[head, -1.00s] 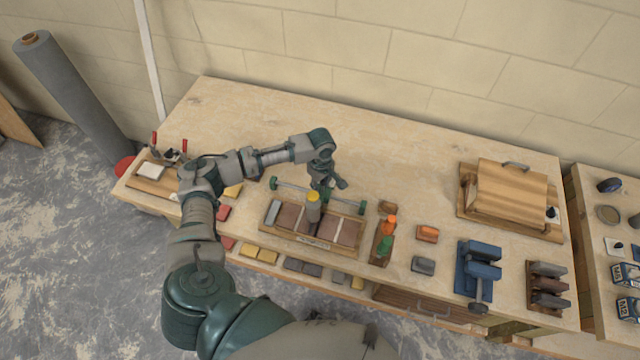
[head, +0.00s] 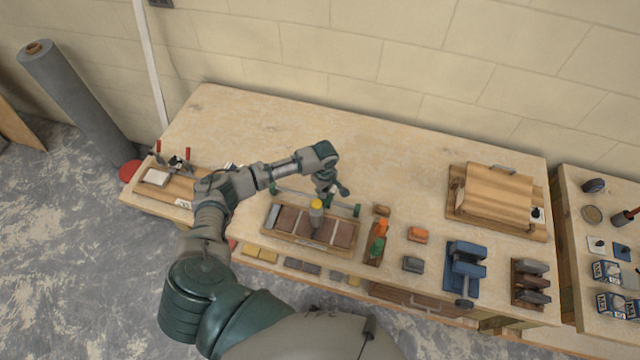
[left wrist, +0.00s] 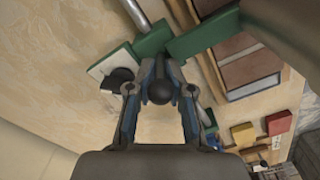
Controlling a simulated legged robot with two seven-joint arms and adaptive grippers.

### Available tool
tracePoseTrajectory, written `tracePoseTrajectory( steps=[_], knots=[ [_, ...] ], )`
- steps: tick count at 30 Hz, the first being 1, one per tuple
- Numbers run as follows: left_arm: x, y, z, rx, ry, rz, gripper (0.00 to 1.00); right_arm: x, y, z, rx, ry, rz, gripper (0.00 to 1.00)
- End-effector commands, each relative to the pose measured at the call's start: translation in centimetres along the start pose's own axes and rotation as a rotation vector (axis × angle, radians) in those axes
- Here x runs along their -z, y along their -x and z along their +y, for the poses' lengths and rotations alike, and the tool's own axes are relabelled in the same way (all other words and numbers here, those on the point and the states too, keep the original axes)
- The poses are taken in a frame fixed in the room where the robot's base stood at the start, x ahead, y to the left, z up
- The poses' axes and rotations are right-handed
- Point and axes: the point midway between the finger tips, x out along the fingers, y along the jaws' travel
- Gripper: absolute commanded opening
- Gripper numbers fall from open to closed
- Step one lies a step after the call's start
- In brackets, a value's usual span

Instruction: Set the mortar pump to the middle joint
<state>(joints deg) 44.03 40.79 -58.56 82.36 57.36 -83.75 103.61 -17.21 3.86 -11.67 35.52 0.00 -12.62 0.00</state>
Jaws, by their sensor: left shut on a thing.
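The mortar pump, a grey cylinder with a yellow top (head: 317,206), stands upright over the middle part of a wooden tray (head: 267,220) of brown bricks with pale joints. Which joint its lower end is over cannot be told. A rail with green ends (head: 357,210) runs behind the tray. My left gripper (head: 333,188) is just behind the pump. In the left wrist view its fingers (left wrist: 160,80) are shut on a dark round knob (left wrist: 160,91) beside the pump's green bracket (left wrist: 203,35). The bricks (left wrist: 250,68) show at upper right. My right gripper is not in view.
A second table with small boxes (head: 606,271) is at far right. The bench's back is clear.

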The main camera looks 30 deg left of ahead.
Motion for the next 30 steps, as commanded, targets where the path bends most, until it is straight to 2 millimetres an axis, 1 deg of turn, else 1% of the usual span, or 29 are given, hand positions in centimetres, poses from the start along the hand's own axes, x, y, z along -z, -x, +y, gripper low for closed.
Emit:
tracePoseTrajectory(
  steps=[1, 10, 11, 12, 13, 19, 23, 26, 29, 30],
  knots=[
    [-0.2, 0.4, 0.2, -0.003, -0.001, -0.002, 0.0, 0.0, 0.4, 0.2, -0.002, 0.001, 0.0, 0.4],
    [0.1, 0.1, 0.0, -0.004, -0.001, -0.002, 0.0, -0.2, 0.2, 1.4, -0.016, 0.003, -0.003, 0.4],
    [0.1, 0.1, -0.1, -0.004, -0.001, -0.002, 0.23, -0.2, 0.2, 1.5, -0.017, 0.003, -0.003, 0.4],
    [0.1, 0.1, -0.1, -0.005, -0.001, -0.002, 0.33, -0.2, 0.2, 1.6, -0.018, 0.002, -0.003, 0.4],
    [0.2, 0.1, -0.1, -0.004, 0.0, -0.002, 0.35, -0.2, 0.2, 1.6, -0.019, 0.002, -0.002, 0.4],
    [0.2, -0.1, 0.0, -0.002, 0.0, -0.003, 0.35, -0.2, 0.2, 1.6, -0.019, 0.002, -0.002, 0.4],
    [0.3, 0.1, 0.1, -0.002, 0.0, -0.003, 0.35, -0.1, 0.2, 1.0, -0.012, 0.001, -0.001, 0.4],
    [0.3, 1.2, 0.1, -0.002, 0.0, -0.003, 0.35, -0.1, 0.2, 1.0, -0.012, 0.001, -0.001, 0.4],
    [0.3, 3.1, 0.0, -0.005, -0.001, -0.002, 0.35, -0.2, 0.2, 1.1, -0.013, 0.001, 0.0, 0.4],
    [0.3, 4.0, 0.0, -0.005, -0.002, -0.002, 0.35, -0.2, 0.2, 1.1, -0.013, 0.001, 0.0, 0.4]
  ],
)
